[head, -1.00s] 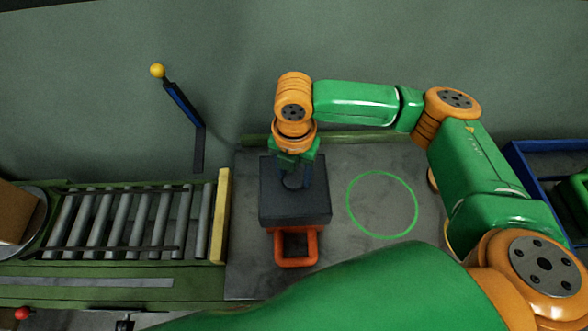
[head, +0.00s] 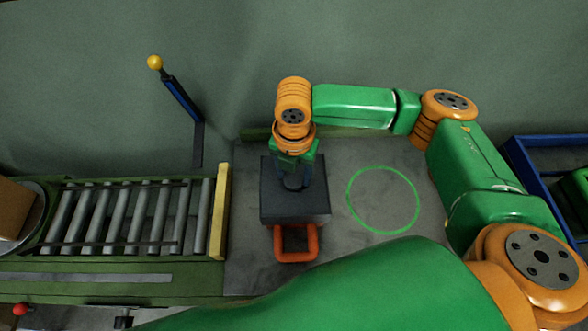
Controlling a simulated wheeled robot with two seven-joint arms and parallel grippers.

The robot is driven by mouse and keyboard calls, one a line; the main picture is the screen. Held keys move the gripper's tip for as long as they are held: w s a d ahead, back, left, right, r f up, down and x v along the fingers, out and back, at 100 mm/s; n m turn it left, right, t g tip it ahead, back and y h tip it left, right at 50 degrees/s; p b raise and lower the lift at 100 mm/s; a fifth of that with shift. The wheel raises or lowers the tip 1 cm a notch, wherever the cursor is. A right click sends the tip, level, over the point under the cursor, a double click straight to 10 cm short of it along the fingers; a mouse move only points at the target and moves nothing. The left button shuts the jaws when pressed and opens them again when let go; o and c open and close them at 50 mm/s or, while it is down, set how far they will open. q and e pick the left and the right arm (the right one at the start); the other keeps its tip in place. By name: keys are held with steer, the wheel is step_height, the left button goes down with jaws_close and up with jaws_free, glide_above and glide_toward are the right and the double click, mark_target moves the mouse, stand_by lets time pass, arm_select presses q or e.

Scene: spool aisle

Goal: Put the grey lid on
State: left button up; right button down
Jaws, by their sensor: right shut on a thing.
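The grey lid (head: 275,205) is a dark, square, box-like cap with a round knob on top. It is over an orange container, of which only a loop handle (head: 296,258) shows at the lid's front edge. The lid hides the rest of the container, and I cannot tell whether the lid is fully seated. My right gripper (head: 294,184) points down at the middle of the lid and is shut on its knob. My left gripper is not in view.
A green ring (head: 383,235) is marked on the grey table (head: 340,258), on clear surface right of the lid. A roller conveyor (head: 130,215) with a yellow end bar (head: 219,213) lies left. A yellow-knobbed lever (head: 180,97) stands behind it. A blue crate (head: 530,177) is at right.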

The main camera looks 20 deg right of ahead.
steer(key=shift+f, duration=0.6)
steer(key=shift+c, duration=0.6)
jaws_free()
step_height(320, 180, up, 7)
steer(key=shift+r+b, duration=0.1)
steer(key=shift+b, duration=0.45)
